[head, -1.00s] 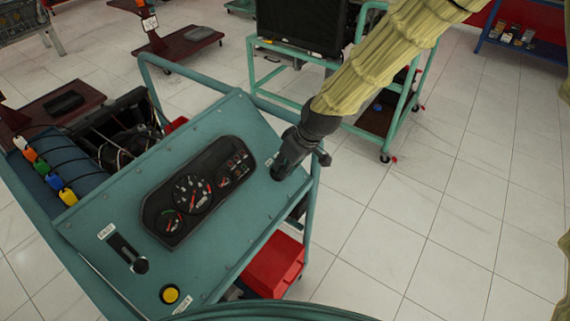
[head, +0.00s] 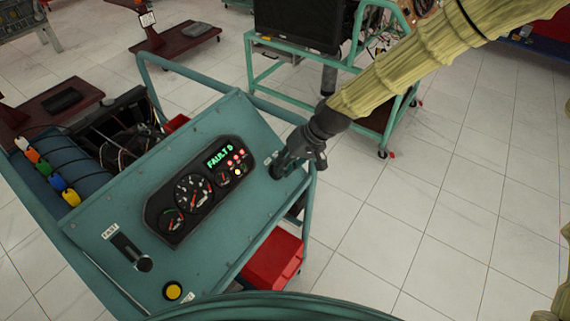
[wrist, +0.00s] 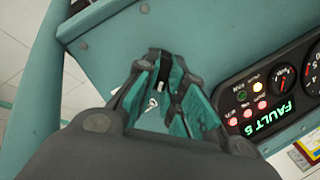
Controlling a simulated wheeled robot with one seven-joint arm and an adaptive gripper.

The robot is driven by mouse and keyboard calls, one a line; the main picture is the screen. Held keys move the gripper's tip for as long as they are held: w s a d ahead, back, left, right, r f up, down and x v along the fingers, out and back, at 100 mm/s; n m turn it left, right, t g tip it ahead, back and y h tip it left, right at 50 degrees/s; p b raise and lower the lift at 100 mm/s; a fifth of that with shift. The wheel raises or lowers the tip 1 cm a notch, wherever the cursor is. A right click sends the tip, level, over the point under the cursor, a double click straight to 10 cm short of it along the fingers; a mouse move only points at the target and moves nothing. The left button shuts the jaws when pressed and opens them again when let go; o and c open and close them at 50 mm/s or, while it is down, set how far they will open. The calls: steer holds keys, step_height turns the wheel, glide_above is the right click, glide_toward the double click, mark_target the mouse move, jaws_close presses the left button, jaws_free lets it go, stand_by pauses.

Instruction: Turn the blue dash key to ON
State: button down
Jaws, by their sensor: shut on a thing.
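The teal dash panel (head: 213,140) tilts up in front of me with a black gauge cluster (head: 182,192) on it. My gripper (head: 278,170) is at the panel's right end, pointing down at it. In the wrist view my gripper (wrist: 162,68) is shut on the dash key, whose small dark part (wrist: 158,56) shows between the fingertips. The fingers hide most of the key, so its exact angle cannot be told. The cluster's display (head: 219,157) is lit green and reads FAULT with a digit, and several red lamps glow beside it.
A yellow button (head: 172,291) and a black slider lever (head: 131,250) are on the panel's near left part. A red box (head: 273,260) sits low under the panel's right side. A teal cart (head: 262,70) stands behind. Open tiled floor (head: 420,220) lies to the right.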

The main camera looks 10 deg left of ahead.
stand_by(0.3)
steer(key=c, duration=1.5)
jaws_free()
steer(key=v, duration=1.2)
steer(key=shift+f, duration=0.1)
